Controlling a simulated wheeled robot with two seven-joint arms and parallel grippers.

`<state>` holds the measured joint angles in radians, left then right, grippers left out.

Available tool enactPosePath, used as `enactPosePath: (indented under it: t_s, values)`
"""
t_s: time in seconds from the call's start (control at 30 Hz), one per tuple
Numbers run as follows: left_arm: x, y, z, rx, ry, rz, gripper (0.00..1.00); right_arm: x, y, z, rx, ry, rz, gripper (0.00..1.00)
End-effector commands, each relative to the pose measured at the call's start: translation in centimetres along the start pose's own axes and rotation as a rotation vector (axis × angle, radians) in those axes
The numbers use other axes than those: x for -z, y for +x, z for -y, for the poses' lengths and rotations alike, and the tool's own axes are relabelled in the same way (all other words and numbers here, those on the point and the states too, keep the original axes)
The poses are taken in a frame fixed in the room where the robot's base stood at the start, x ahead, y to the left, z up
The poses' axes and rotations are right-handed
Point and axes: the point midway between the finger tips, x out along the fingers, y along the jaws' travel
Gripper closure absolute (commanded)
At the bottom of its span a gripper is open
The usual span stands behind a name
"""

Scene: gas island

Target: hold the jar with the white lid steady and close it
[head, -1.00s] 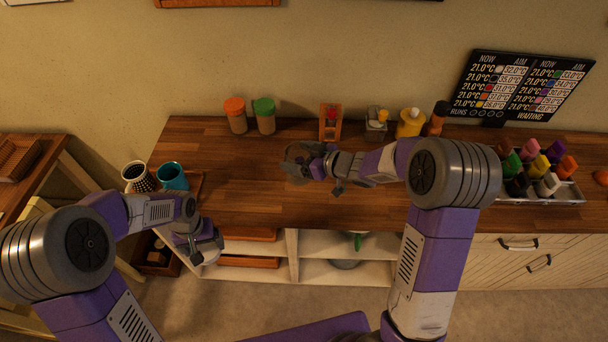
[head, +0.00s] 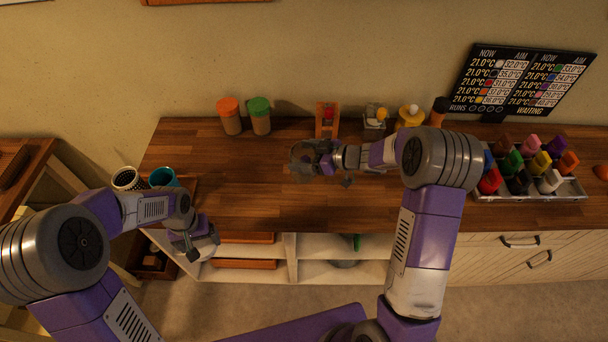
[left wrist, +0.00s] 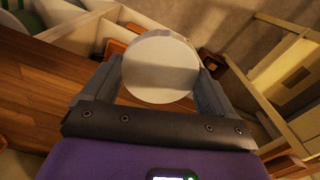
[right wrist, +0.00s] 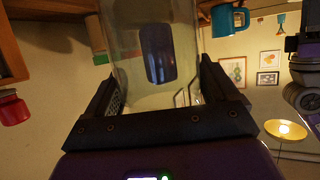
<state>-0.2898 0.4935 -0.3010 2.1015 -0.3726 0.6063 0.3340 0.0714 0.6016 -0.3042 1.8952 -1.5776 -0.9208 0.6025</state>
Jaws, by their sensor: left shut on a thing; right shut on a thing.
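The clear glass jar (right wrist: 126,50) stands between the fingers of my right gripper (right wrist: 160,95) in the right wrist view, and the gripper is shut on it. In the head view the jar (head: 301,154) is at the middle of the wooden counter, partly hidden by my right gripper (head: 322,160). I cannot tell whether its base touches the counter. My left gripper (left wrist: 160,85) is shut on the round white lid (left wrist: 160,68). In the head view my left gripper (head: 195,243) is at the counter's front left, well apart from the jar; the lid (head: 208,242) is partly hidden there.
Jars with orange (head: 229,116) and green (head: 259,115) lids stand at the back of the counter (head: 250,190). A teal mug (head: 163,177) and a patterned mug (head: 126,179) stand left. A tray (head: 540,192) of coloured blocks is right. The counter between my grippers is clear.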

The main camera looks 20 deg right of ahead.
Motion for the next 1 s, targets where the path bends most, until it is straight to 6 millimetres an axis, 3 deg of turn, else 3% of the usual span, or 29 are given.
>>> enactPosePath:
  t_s: [0.1,0.5,0.8,1.0]
  values:
    - [0.0,0.6,0.0,0.0,0.0,0.0,0.46,-1.7,0.8,0.0,0.0,0.0,-0.002,0.76]
    - [0.0,0.6,0.0,0.0,0.0,0.0,0.46,-2.1,1.0,-0.1,-0.001,-0.004,-0.003,0.76]
    - [0.0,1.6,0.0,0.0,0.0,0.0,0.46,-5.5,2.3,-0.1,-0.001,-0.002,-0.002,0.76]
    - [0.0,1.5,0.0,0.0,0.0,0.0,0.46,-5.5,2.3,-0.1,-0.002,-0.004,-0.003,0.76]
